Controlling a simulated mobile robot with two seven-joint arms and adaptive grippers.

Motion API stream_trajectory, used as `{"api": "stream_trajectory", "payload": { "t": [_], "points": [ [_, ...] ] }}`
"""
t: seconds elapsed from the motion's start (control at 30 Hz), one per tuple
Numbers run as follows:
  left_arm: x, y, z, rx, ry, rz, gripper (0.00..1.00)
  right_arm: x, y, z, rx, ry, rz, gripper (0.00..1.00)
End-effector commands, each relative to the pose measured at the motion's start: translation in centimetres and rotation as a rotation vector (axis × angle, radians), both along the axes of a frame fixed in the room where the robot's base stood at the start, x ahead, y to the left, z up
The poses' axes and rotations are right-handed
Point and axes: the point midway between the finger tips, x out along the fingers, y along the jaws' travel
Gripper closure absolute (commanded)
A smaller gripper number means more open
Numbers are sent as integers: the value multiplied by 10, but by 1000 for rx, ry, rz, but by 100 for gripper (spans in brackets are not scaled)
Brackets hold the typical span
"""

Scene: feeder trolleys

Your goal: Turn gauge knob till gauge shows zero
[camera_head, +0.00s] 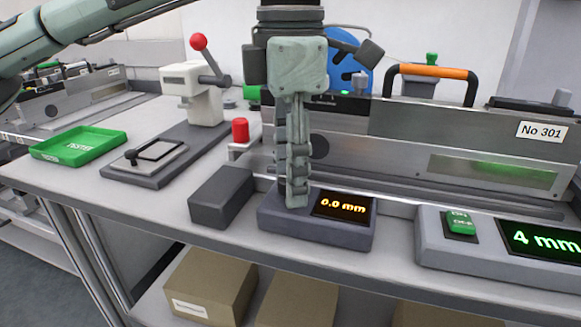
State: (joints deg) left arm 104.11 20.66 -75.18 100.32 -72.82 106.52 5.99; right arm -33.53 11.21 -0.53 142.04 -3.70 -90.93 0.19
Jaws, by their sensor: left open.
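The gauge (318,238) is a low dark grey box near the table's front edge. Its small black display (343,206) shows 0.0 mm in orange digits. My left gripper (296,192) points straight down over the left part of the gauge, beside the display. Its fingers are close to one another in this view, but the gripper is open. The gauge knob is hidden behind the fingers, so I cannot tell whether they touch it. My right gripper is not in view.
A dark block (221,197) stands just left of the gauge. A unit with a green switch (460,222) and a 4 mm display (540,241) is at the right. A metal feeder (400,160) stands behind. A green tray (78,146) lies far left.

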Motion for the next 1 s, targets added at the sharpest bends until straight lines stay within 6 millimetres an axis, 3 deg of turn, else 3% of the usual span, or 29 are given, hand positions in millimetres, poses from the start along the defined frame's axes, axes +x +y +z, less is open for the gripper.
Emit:
{"api": "stream_trajectory", "payload": {
  "t": [0.17, 0.7, 1.0],
  "points": [
    [0, 0, 9, -1, -1, 1, 54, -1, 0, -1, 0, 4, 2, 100],
    [0, 0, 110, 1, -4, 2, 54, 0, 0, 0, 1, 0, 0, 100],
    [0, 0, 120, 0, 0, -1, 54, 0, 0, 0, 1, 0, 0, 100]
  ]
}}
